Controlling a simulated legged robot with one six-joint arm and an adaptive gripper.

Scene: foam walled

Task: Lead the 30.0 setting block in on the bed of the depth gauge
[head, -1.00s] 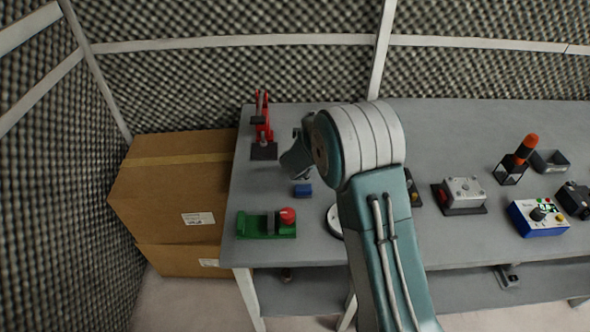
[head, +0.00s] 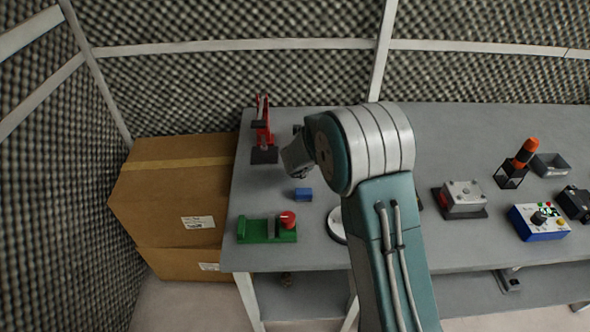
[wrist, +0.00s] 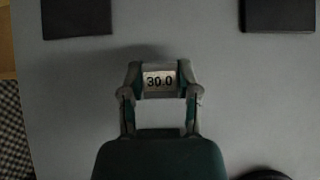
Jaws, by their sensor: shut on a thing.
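The 30.0 setting block (wrist: 160,81) shows its pale face and black "30.0" label in the wrist view. My gripper (wrist: 159,68) is shut on it, with a finger at each side, and holds it over the grey table. In the head view my gripper (head: 301,173) hangs above the back left of the table, partly behind my arm; the block cannot be made out there. I cannot tell for certain which fixture is the depth gauge. Two dark bases show at the top of the wrist view, one left (wrist: 76,18) and one right (wrist: 280,15), both apart from the block.
A red upright device (head: 263,130) on a dark base stands back left. A grey box (head: 463,196) and blue control box (head: 538,221) stand right. Cardboard boxes (head: 170,200) flank the table.

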